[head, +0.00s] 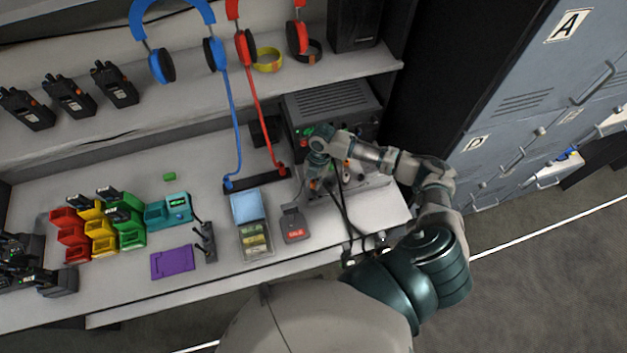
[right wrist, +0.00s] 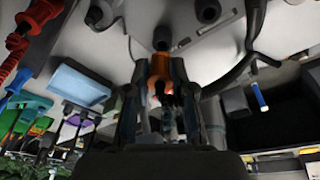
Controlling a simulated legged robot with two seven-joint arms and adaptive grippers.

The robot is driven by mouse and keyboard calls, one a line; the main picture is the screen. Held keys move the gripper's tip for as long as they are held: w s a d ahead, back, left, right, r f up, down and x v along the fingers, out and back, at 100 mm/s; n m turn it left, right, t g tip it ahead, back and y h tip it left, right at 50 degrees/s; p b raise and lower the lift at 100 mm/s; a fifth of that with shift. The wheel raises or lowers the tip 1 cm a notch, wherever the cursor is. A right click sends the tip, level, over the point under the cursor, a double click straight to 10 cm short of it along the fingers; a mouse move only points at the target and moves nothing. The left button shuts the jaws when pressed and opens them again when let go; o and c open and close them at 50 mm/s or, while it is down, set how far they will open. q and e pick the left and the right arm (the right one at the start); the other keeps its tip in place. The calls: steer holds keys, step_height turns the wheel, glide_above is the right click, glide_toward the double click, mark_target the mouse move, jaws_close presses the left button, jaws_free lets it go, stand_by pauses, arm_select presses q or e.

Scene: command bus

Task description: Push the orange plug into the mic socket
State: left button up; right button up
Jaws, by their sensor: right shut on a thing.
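My right gripper (head: 316,183) is at the front of the grey radio unit (head: 333,98), low over the shelf top. In the right wrist view, its two fingers (right wrist: 156,95) are shut on the orange plug (right wrist: 160,67), which sits between the fingertips. A dark round part (right wrist: 162,38) lies just beyond the plug; I cannot tell whether it is the plug's cable end or something else. The mic socket is not clearly visible; my arm and gripper cover much of the unit's front. I cannot tell whether the plug touches the socket. My left gripper is out of view.
Dark cables hang over the counter's front edge below the unit. A grey device with a red label (head: 294,223), a light blue-lidded box (head: 247,207) and a dark headset stand base (head: 255,179) are to the left. Lockers (head: 520,105) stand at the right.

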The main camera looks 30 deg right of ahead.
steer(key=shift+d+x, duration=0.2)
steer(key=shift+x, duration=0.9)
stand_by(1.6)
steer(key=o, duration=1)
steer(key=shift+w, duration=0.1)
steer(key=p+v, duration=0.1)
steer(key=p, duration=0.1)
steer(key=v, duration=0.1)
steer(key=shift+a+r+p, duration=0.15)
steer(key=shift+r+p, duration=0.25)
steer(key=shift+a+p+v, duration=0.15)
steer(key=shift+p+v, duration=0.3)
steer(key=shift+v, duration=0.25)
steer(key=shift+a+p+v, duration=0.1)
steer(key=shift+p+v, duration=0.35)
steer(key=shift+v, duration=0.2)
steer(key=shift+s+r, duration=0.2)
steer(key=shift+r, duration=1.1)
